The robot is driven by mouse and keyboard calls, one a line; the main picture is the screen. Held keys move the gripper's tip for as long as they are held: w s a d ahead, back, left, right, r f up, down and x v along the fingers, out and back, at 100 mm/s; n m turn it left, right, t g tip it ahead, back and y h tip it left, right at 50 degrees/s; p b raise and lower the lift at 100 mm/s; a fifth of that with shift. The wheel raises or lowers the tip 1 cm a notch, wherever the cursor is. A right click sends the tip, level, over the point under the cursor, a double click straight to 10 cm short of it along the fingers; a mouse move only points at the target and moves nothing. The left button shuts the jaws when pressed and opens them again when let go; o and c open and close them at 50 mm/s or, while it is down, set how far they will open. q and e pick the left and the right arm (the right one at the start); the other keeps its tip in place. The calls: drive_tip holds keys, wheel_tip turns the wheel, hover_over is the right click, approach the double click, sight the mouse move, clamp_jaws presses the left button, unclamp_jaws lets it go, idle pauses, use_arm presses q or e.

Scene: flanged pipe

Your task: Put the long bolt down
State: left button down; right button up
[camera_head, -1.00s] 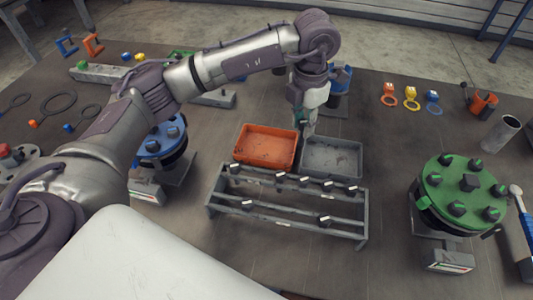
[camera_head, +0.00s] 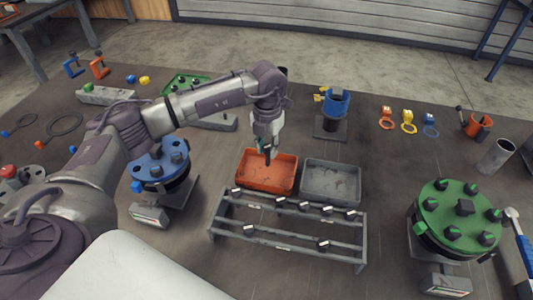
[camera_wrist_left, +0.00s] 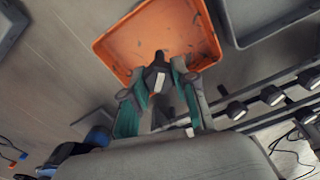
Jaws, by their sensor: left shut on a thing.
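My left gripper (camera_head: 267,143) is shut on the long bolt (camera_head: 267,156), a dark bolt that points down over the orange tray (camera_head: 250,184). The left wrist view shows the bolt's dark head (camera_wrist_left: 158,70) between the green-padded fingers (camera_wrist_left: 157,100), with the orange tray (camera_wrist_left: 120,45) beyond it. The bolt appears above the tray; whether its tip touches the tray floor cannot be told. The inside of the orange tray looks empty apart from dark marks. My right gripper is not in view.
A grey tray (camera_head: 333,199) sits right of the orange one. A grey rack (camera_head: 300,232) with several dark bolts stands in front of both. A blue flange (camera_head: 160,168) stands at left, a green flange (camera_head: 455,205) at right.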

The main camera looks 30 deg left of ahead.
sight(267, 165)
use_arm(q)
wheel_tip(267, 165, down, 4)
drive_tip(key=shift+a+r+p, duration=0.1)
drive_tip(key=shift+p, duration=0.65)
drive_tip(key=shift+f, duration=0.2)
drive_tip(key=shift+f+b, duration=0.2)
drive_tip(key=shift+b, duration=0.1)
drive_tip(key=c, duration=0.9)
unclamp_jaws()
drive_tip(key=shift+r, duration=0.1)
